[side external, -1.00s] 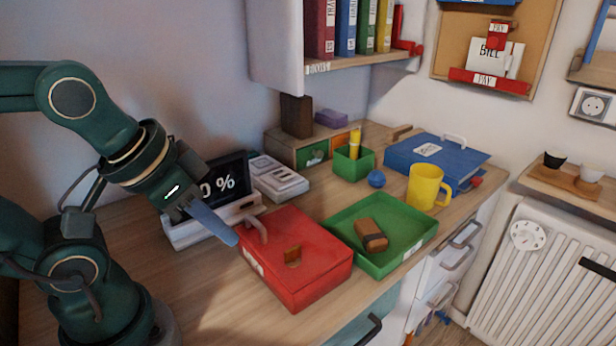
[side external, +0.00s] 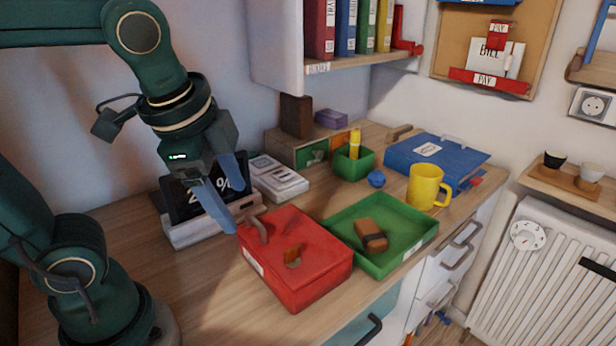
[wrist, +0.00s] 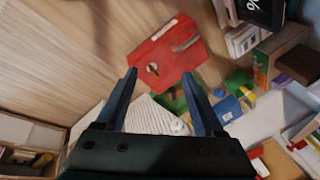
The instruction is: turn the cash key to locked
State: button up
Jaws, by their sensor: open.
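The red cash box (side external: 285,282) stands on the desk with its lid shut. A small orange-brown key (side external: 293,258) sits upright on its lid, with a curved handle (side external: 258,229) near the left edge. My gripper (side external: 238,215) is open and empty, pointing down above and left of the box, apart from it. In the wrist view the box (wrist: 172,62) lies ahead, and the key (wrist: 152,69) shows between the lines of my two fingertips (wrist: 160,73). I cannot read any lock marks around the key.
A green tray (side external: 408,246) with a brown wrapped block (side external: 371,236) stands right beside the box. A display unit (side external: 185,232) stands behind my gripper. A yellow mug (side external: 424,186) and blue binder (side external: 412,154) are farther right. Bare desk lies left of the box.

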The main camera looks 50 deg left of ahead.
jog(key=w+d+f+m+g+y, duration=0.1)
jog(key=w+d+m+g+y, duration=0.1)
jog(key=w+m, duration=0.45)
jog(key=m+g+y, duration=0.1)
jog(key=m+g, duration=0.1)
jog(key=m, duration=0.1)
send_over(293, 249)
jog(key=d, duration=0.2)
notch_tip(293, 249, down, 6)
jog(key=shift+d+r, duration=0.1)
jog(key=shift+r, duration=0.1)
jog(key=shift+x, duration=2.5)
grip_shut()
